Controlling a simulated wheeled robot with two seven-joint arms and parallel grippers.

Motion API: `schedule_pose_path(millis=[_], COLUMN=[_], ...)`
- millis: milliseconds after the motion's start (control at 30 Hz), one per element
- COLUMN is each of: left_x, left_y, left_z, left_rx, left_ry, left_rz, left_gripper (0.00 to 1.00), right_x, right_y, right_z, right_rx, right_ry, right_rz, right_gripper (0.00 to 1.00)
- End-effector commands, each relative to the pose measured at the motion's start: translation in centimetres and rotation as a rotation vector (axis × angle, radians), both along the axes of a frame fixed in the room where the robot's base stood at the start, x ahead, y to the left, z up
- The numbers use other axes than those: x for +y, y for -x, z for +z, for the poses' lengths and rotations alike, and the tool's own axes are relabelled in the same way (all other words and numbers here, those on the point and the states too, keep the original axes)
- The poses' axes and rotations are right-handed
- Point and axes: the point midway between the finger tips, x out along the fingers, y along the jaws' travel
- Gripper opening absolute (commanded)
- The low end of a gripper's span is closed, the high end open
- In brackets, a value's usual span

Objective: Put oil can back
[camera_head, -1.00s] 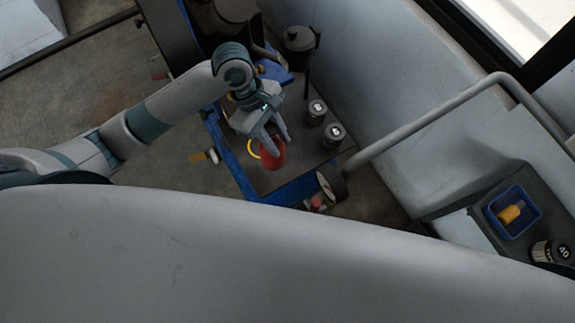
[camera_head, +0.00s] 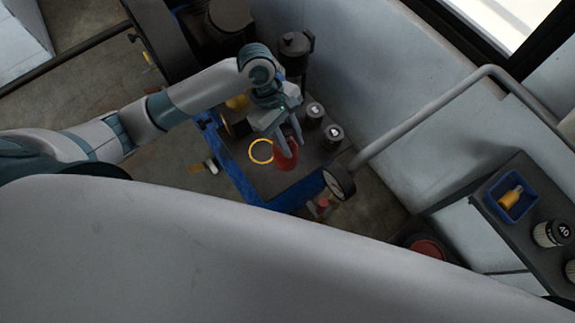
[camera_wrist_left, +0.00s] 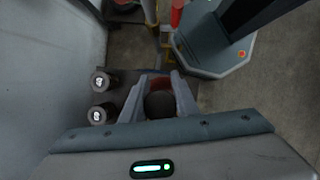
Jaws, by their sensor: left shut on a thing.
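A red oil can (camera_head: 283,154) is between the fingers of my left gripper (camera_head: 287,140), which is shut on it. The can is over the dark top of a blue-edged cart (camera_head: 255,187). A yellow ring (camera_head: 261,151) marked on that top lies just left of the can. In the left wrist view the can's dark top (camera_wrist_left: 160,104) and some red show between the fingers. I cannot tell whether the can touches the surface. My right gripper is not in view.
Two dark canisters with white-marked tops (camera_head: 333,136) stand right of the can. A round gauge (camera_head: 339,181) and a grey rail (camera_head: 430,118) are close on the right. A blue tray (camera_head: 511,196) with a yellow item sits farther right. A pale wall bounds the back.

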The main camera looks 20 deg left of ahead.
Motion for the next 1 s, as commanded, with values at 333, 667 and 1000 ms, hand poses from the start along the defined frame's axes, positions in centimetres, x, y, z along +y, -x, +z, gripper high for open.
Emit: schedule_pose_path(millis=[333, 667, 1000], left_x=[0.0, 0.0, 0.0], left_y=[0.1, 0.0, 0.1], left_z=[-4.3, -5.3, -6.9], left_rx=[0.002, -0.001, 0.001], left_ry=[-0.001, 0.001, -0.001], left_rz=[0.001, -0.001, 0.001], left_gripper=[0.00, 0.00, 0.00], right_x=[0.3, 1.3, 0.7], right_y=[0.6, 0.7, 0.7], right_z=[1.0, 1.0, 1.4], right_rx=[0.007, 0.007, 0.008], right_ry=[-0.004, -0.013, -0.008], right_rz=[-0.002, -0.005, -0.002], right_gripper=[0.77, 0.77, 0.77])
